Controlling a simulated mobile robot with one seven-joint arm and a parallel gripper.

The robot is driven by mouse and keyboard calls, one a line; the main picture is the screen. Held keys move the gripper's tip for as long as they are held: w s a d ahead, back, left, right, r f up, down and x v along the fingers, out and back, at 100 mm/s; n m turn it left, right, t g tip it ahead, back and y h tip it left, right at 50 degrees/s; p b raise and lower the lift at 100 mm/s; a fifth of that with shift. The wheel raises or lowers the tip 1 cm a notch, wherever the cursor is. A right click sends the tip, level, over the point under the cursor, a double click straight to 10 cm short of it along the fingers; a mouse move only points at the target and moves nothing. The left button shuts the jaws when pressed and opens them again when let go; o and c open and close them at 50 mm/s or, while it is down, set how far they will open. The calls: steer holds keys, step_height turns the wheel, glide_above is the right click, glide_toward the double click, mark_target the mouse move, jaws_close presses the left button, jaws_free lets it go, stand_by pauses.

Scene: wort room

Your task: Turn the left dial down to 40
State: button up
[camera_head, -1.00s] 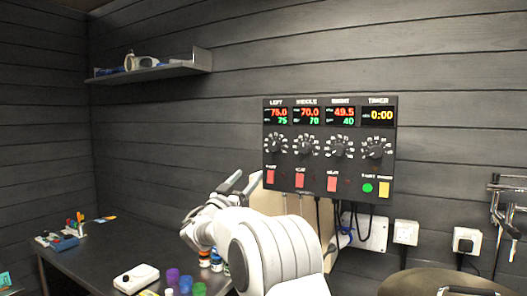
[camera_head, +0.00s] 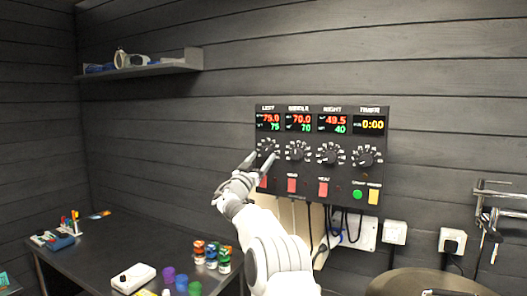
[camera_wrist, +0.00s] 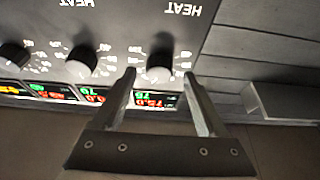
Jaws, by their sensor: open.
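The control panel (camera_head: 320,190) hangs on the wall with a row of black dials. The left dial (camera_head: 267,148) is at its far left, under a display (camera_head: 269,122) reading 75.0 in red and 75 in green. My gripper (camera_head: 263,159) is open in front of the left dial, with its fingers pointing at the panel. In the wrist view, which shows the panel upside down, the left dial (camera_wrist: 160,68) appears between the two fingers of my gripper (camera_wrist: 161,77). No finger clearly touches it; the remaining distance is hard to judge.
The middle dial (camera_head: 297,150) is close on the right, with more dials beyond. Red switches (camera_head: 292,185) sit below the dials. A dark table (camera_head: 100,257) holds several small jars below left. A shelf (camera_head: 150,67) is high on the left.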

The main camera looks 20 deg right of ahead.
steer(key=shift+p+x, duration=0.4)
steer(key=shift+x, duration=0.45)
jaws_close()
